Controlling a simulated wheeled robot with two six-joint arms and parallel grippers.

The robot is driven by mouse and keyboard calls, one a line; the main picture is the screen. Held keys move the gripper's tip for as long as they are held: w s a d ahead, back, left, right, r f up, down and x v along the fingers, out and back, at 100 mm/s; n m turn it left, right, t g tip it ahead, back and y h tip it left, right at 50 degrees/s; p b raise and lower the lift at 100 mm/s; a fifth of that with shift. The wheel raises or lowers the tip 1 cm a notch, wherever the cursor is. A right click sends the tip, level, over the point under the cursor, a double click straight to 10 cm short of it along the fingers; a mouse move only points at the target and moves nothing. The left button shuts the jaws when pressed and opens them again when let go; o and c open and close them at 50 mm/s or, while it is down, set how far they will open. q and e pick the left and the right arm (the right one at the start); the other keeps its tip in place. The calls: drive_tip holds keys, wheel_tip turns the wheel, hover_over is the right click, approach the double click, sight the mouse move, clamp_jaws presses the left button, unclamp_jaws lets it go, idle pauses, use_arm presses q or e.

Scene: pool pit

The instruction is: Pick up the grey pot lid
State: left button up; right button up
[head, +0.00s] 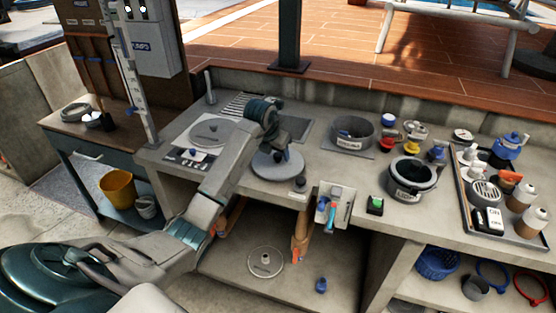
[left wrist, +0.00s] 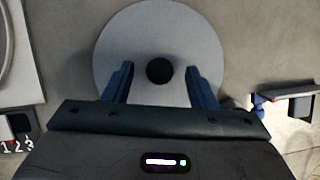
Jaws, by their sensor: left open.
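The grey pot lid (head: 266,172), a flat round disc with a dark round knob, lies on the counter. It also shows in the left wrist view (left wrist: 158,28), with its knob (left wrist: 159,71) near the middle. My left gripper (head: 282,153) is over the lid, pointing down, and hides part of it in the head view. In the left wrist view the left gripper (left wrist: 160,84) is open, one finger on each side of the knob with gaps between. My right gripper is not in view.
A round plate (head: 209,132) lies on a panel left of the lid. A small tray of tools (head: 332,206), a pot (head: 411,176) and a bottle tray (head: 504,232) stand to the right. A clear lid (head: 266,262) is on the lower shelf.

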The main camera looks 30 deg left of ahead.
use_arm(q)
drive_tip(key=shift+w+f, duration=0.2)
drive_tip(key=shift+f, duration=0.3)
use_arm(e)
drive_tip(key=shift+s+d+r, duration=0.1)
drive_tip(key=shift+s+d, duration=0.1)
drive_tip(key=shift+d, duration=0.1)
use_arm(q)
clamp_jaws()
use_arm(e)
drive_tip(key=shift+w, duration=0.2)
use_arm(q)
drive_tip(key=shift+r, duration=0.15)
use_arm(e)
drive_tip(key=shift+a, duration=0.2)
